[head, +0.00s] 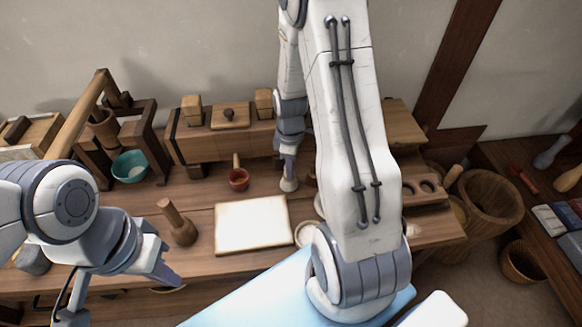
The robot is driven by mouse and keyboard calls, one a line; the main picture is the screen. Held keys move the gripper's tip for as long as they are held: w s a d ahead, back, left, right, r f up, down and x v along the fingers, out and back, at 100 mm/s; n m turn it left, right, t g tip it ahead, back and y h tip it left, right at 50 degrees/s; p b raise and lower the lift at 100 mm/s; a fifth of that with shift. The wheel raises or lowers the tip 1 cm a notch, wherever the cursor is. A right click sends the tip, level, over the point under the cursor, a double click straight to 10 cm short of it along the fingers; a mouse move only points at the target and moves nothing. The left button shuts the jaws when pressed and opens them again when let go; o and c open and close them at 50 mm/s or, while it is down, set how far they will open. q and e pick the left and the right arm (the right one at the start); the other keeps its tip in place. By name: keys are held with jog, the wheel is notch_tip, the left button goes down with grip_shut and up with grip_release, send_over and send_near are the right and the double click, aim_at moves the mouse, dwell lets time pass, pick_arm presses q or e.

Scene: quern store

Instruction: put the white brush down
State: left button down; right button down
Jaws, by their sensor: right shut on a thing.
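My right gripper (288,158) points down over the back middle of the wooden workbench (340,228). It is shut on a small pale thing with a rounded lower end, which I take to be the white brush (289,184). Its upper part is hidden by the fingers. I cannot tell whether its lower end touches the bench. My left gripper (163,272) is at the lower left, over the bench's front edge, apart from the brush. Its jaw opening is not clear from this angle.
A white board (252,223) lies on the bench in front of the brush. A teal bowl (130,166) is further left. My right arm hides part of the bench.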

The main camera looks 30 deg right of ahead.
jog(key=shift+f, duration=0.15)
jog(key=c, duration=0.6)
grip_release()
